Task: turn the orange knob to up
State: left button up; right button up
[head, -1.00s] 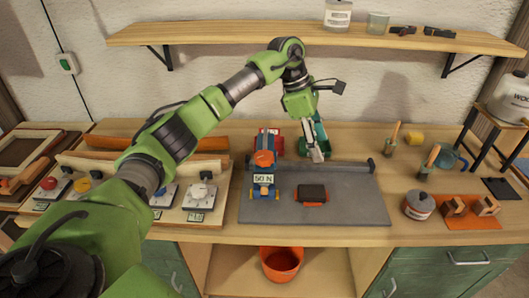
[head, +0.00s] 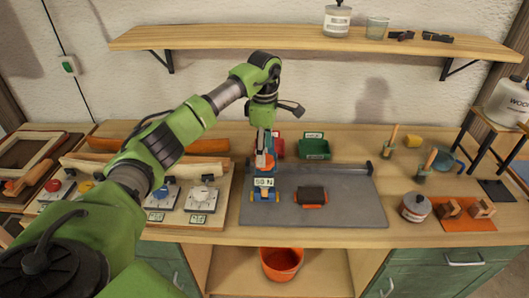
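The orange knob (head: 264,162) sits on top of a blue device with a "50 N" label (head: 264,182), on the grey mat (head: 340,212). My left gripper (head: 262,150) points down right above the knob and hides part of it. Its fingers look narrow, and I cannot tell whether they are open or shut, or whether they touch the knob. The direction in which the knob points is too small to tell. My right gripper is not in view.
A red bin (head: 278,148) and a green bin (head: 314,148) stand behind the device. A dark block with orange ends (head: 312,195) lies to its right. A board with several knobs (head: 202,195) is to the left. The mat's right part is clear.

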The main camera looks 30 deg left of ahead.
pick_arm(q)
jog(key=shift+f+p, duration=0.35)
jog(key=shift+f, duration=1.1)
jog(key=c, duration=1.1)
